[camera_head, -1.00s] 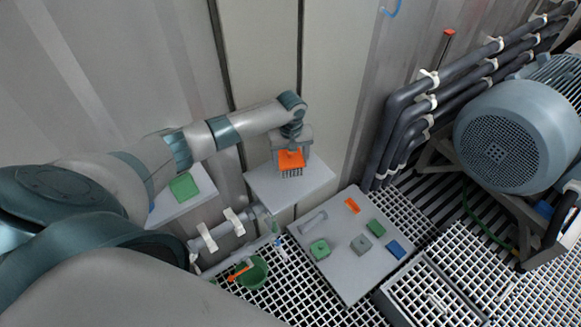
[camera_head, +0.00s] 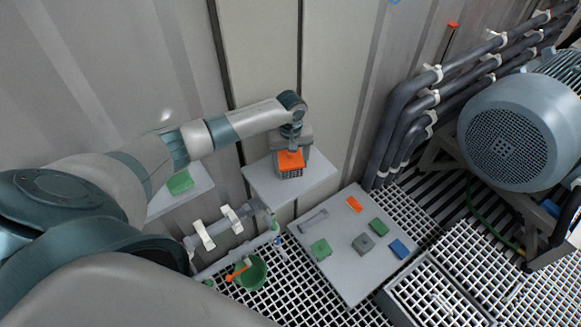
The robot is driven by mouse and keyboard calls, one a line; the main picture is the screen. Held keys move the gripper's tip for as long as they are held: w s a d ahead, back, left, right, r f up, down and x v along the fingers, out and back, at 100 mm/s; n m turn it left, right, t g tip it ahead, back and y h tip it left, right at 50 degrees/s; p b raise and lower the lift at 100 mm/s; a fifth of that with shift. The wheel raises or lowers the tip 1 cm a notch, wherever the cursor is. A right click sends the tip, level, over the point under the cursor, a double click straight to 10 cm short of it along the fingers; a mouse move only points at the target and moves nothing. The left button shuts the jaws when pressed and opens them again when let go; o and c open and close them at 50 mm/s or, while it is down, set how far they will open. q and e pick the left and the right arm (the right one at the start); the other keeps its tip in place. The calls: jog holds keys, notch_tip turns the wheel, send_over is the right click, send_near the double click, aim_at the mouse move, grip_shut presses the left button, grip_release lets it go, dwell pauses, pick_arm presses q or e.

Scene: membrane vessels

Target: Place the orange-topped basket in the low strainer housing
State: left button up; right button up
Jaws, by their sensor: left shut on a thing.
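The orange-topped basket (camera_head: 290,161) has a flat orange top and a dark mesh body below it. My left gripper (camera_head: 291,148) is shut on it from above, over the grey wall shelf (camera_head: 316,181). I cannot tell whether the basket touches the shelf. A green round open vessel (camera_head: 259,273) with an orange bar across its rim sits low beside the pipework, below and left of the basket. It may be the low strainer housing, but I cannot tell for sure. My right gripper is not in view.
A grey panel (camera_head: 345,275) on the grating carries green, grey, blue and orange blocks. A second shelf (camera_head: 195,196) with a green block (camera_head: 180,183) is behind my left arm. White-clamped pipes (camera_head: 220,228) run near the vessel. Dark pipes (camera_head: 395,125) and a motor (camera_head: 515,135) stand right.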

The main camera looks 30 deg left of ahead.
pick_arm(q)
jog(key=shift+f, duration=0.15)
dwell(0.3)
jog(key=o, duration=1.1)
jog(key=shift+o, duration=0.2)
notch_tip(320, 180, up, 12)
jog(key=shift+r+b, duration=0.15)
jog(key=shift+b, duration=0.55)
